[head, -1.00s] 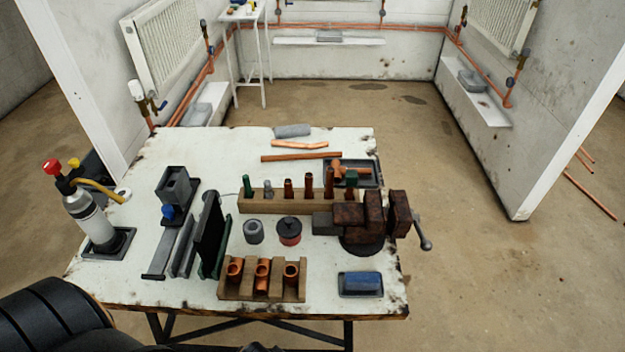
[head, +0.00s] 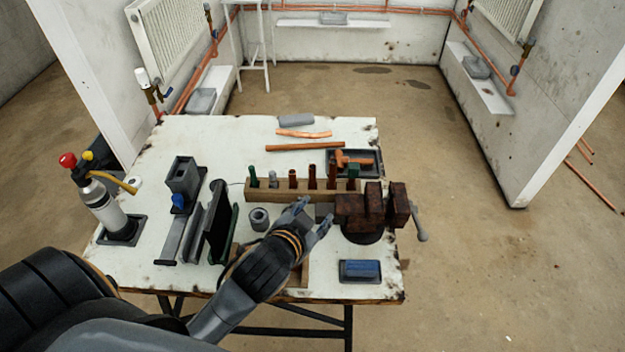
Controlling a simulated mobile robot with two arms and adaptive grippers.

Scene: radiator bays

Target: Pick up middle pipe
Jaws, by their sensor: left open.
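Three copper pipes stand upright in a wooden rack (head: 258,194) across the middle of the bench. The middle pipe (head: 312,177) stands between the left one (head: 292,179) and the right one (head: 331,175). My left gripper (head: 317,214) is open and empty, in front of the rack and left of the vise. Its fingers point toward the rack and appear apart from the pipes. My left forearm hides most of the front wooden holder and its copper fittings. My right gripper is not in view.
A brown vise (head: 373,207) stands close right of the gripper. A blue block in a tray (head: 360,271) lies front right. A gas torch (head: 103,205) and black upright plate (head: 218,222) are at left. Loose copper pipes (head: 305,147) lie behind the rack.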

